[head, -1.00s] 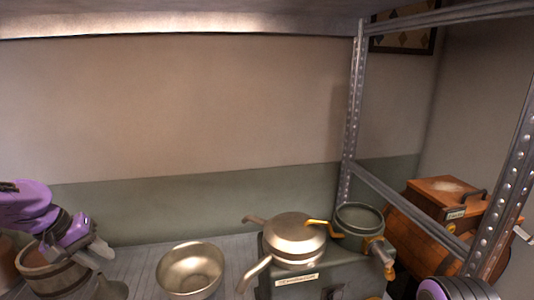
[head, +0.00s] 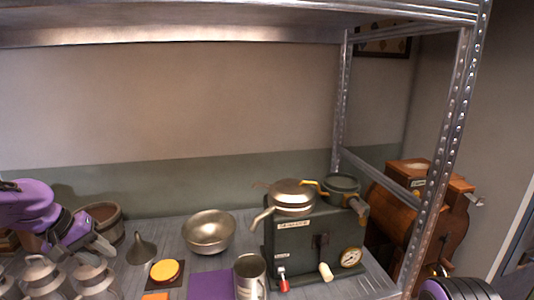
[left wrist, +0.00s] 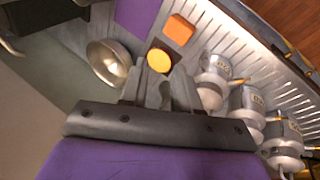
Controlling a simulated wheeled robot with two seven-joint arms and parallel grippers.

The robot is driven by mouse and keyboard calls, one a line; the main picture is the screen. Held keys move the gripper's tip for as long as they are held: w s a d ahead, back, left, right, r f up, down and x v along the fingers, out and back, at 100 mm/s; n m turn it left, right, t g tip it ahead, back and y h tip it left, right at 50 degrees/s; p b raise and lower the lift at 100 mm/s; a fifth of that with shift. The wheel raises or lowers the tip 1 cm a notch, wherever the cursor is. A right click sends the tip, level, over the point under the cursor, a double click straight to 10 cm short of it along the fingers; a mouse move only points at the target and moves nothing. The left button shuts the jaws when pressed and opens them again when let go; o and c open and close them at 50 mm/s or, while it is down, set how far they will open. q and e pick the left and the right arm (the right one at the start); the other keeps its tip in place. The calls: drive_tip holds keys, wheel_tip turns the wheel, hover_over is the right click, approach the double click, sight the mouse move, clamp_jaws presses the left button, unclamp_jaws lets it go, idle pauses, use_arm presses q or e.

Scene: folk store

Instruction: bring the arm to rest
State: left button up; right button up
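My left gripper (head: 100,243) reaches in from the left in the head view, over the shelf and above several grey metal canisters (head: 95,277). In the left wrist view its two fingers (left wrist: 157,92) stand apart, with a grey shape showing between them that may be the funnel on the shelf. The gripper looks open, and I see nothing held. A purple and black part of my own body shows at the lower right of the head view. My right gripper is not in view.
A wooden bucket (head: 108,220) stands behind the left gripper. A metal post (head: 447,140) rises at the right.

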use_arm(q)
drive_tip(key=w+a+n+t+y, duration=0.2)
drive_tip(key=w+t, duration=0.1)
drive_tip(key=w, duration=0.2)
wheel_tip(320, 180, down, 13)
drive_tip(key=d+n+t+y+b, duration=0.1)
drive_tip(key=n+y+b, duration=0.15)
drive_tip(key=y, duration=0.25)
drive_tip(key=s+d+f+m+y+b, duration=0.1)
drive_tip(key=s+d+f, duration=0.1)
drive_tip(key=s+f, duration=0.35)
drive_tip(key=s+d+f+b, duration=0.2)
drive_tip(key=f, duration=0.6)
drive_tip(key=s+d+f+m+g+b, duration=0.1)
drive_tip(key=s+d+f, duration=0.3)
drive_tip(key=s+f, duration=0.6)
drive_tip(key=s+d+f+m+g+h+b, duration=0.1)
drive_tip(key=s+d+f+m+g+b, duration=0.1)
drive_tip(key=s+f, duration=0.8)
drive_tip(key=s+d+g+b, duration=0.1)
drive_tip(key=s+d, duration=0.1)
drive_tip(key=s, duration=0.3)
drive_tip(key=shift+s+d+f+g, duration=0.15)
drive_tip(key=shift+f+g, duration=0.1)
drive_tip(key=shift+g, duration=0.05)
